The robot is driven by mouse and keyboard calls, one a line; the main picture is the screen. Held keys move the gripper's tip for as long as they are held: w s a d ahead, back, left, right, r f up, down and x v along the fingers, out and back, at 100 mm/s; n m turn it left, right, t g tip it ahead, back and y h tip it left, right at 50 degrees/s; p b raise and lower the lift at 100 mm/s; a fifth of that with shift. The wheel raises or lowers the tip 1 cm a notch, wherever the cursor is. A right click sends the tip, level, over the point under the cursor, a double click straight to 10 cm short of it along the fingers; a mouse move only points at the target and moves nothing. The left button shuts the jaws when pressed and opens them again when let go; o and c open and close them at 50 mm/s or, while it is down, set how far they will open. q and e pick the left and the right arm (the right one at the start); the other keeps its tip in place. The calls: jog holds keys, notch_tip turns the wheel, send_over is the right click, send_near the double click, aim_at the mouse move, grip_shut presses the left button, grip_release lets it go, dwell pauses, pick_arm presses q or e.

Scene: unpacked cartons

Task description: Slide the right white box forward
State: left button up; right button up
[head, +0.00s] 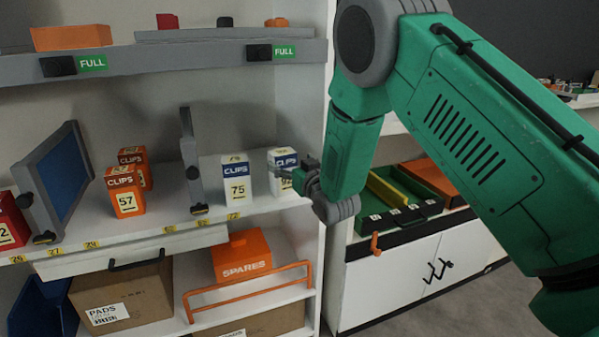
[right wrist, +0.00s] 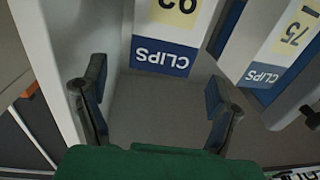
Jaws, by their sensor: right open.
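Two white boxes with blue CLIPS labels stand upright side by side on the middle shelf. The right white box (head: 283,160) is partly covered by my right gripper (head: 300,175). The left white box (head: 236,177), marked 75, stands clear of it. In the right wrist view the right white box (right wrist: 172,35) shows upside down ahead of the gripper (right wrist: 158,95), whose fingers are spread wide with an empty gap. The left white box (right wrist: 275,50) lies off to the right there. Whether a finger touches the right box I cannot tell. My left gripper is out of view.
A grey upright divider (head: 190,160) stands left of the white boxes. Orange CLIPS boxes (head: 125,190) are farther left. The shelf unit's side panel (head: 322,120) is close on the right. An orange SPARES box (head: 241,255) sits below.

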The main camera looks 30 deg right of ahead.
jog(key=s, duration=0.6)
jog(key=shift+a, duration=0.4)
jog(key=shift+f, duration=0.15)
jog(key=s+a+f+n+g+y+p, duration=0.1)
jog(key=s+a+f+g+p, duration=0.25)
jog(key=s+f, duration=0.4)
jog(key=s+a+f+g+y+p, duration=0.1)
jog(key=s+a+f+g+p, duration=0.2)
jog(key=s+f, duration=0.4)
jog(key=s+a+f+g+p, duration=0.1)
jog(key=s+f+g, duration=0.1)
jog(key=s, duration=0.6)
jog(key=s+a+f+g+p, duration=0.1)
jog(key=s+a+f+g, duration=0.1)
jog(key=s+g, duration=0.3)
jog(key=s+a+f+n+g+p, duration=0.1)
jog(key=s+a+f+g, duration=0.1)
jog(key=s, duration=1)
jog(key=shift+s+f+g+y, duration=0.2)
jog(key=shift+f+g+y, duration=0.1)
jog(key=shift+f+g, duration=0.55)
jog(key=shift+a, duration=0.1)
